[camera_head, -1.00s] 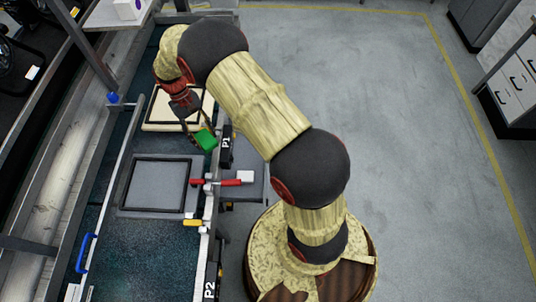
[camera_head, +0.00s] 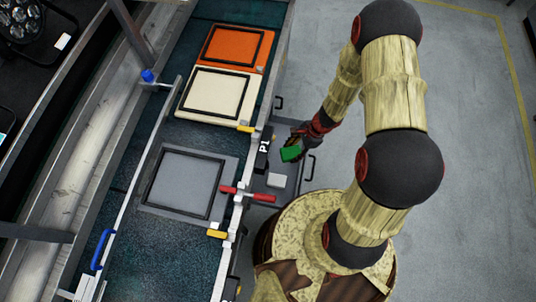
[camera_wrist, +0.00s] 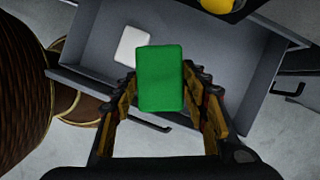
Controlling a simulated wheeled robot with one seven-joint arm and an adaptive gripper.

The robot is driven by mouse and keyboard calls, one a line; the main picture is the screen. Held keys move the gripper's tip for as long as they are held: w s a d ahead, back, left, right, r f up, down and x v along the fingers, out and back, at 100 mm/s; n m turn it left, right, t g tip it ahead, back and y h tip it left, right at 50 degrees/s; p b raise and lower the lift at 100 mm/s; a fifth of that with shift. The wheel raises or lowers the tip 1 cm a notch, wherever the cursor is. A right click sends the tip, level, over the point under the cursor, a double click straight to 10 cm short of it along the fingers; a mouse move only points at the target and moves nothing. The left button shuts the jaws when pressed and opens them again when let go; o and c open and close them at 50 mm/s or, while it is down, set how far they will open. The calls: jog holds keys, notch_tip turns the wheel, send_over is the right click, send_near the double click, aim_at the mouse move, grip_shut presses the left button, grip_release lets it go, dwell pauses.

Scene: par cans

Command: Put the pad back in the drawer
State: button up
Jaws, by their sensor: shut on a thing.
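The green pad (camera_wrist: 161,79) is held between the fingers of my gripper (camera_wrist: 163,98) in the wrist view. In the head view the pad (camera_head: 290,154) shows at the tip of my gripper (camera_head: 294,147), over the open drawer area beside the bench. The open grey drawer (camera_wrist: 215,60) lies below the pad in the wrist view, and a small white block (camera_wrist: 132,45) lies in it. The head view shows the drawer (camera_head: 262,188) and the white block (camera_head: 277,180) near the P1 label. The pad appears above the drawer floor; its exact height is unclear.
The bench carries a grey framed panel (camera_head: 184,182), a cream framed panel (camera_head: 217,93) and an orange one (camera_head: 237,47). A red-handled clamp (camera_head: 247,193) sits at the bench edge above the drawer. Open floor (camera_head: 460,110) lies to the right.

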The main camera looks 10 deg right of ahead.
jog(key=shift+w+d+f, duration=0.1)
jog(key=shift+f, duration=0.1)
jog(key=w+f+b, duration=0.2)
jog(key=w+f, duration=0.2)
jog(key=w, duration=0.5)
jog(key=b, duration=0.1)
send_over(283, 139)
jog(key=d, duration=0.2)
jog(key=f, duration=0.5)
jog(key=shift+s+a+f, duration=0.15)
jog(key=shift+a+f, duration=0.1)
jog(key=shift+w+f, duration=0.2)
jog(key=shift+f, duration=0.05)
jog(key=shift+f+b, duration=0.9)
jog(key=shift+f, duration=0.55)
jog(key=shift+f, duration=0.2)
jog(key=o, duration=1.1)
jog(key=shift+r, duration=0.1)
